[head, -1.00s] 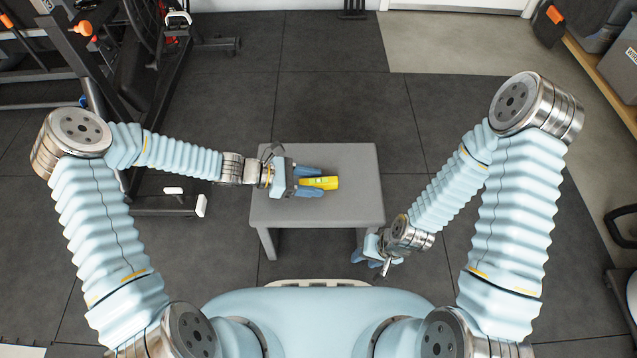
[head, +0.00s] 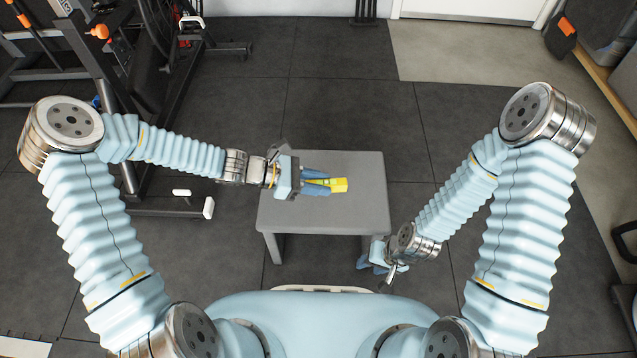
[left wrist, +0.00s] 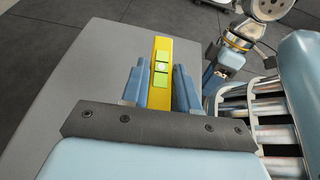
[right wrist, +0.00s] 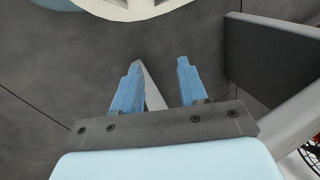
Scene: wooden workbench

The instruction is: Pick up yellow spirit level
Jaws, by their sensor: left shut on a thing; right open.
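The yellow spirit level (head: 340,185) is a short yellow bar with light green vials, at the middle of the grey table. It also shows in the left wrist view (left wrist: 161,60), lying lengthwise between the fingers. My left gripper (head: 326,181) reaches in from the left and is shut on the level, with one finger on each side; the level's far end sticks out past the fingertips. I cannot tell whether the level touches the tabletop. My right gripper (right wrist: 157,76) is open and empty, low beside the table's front right corner.
The grey table (head: 365,215) is otherwise bare, with free room around the level. Gym equipment (head: 150,60) stands at the back left. A wooden shelf (head: 600,85) with bins is at the far right. Dark floor tiles surround the table.

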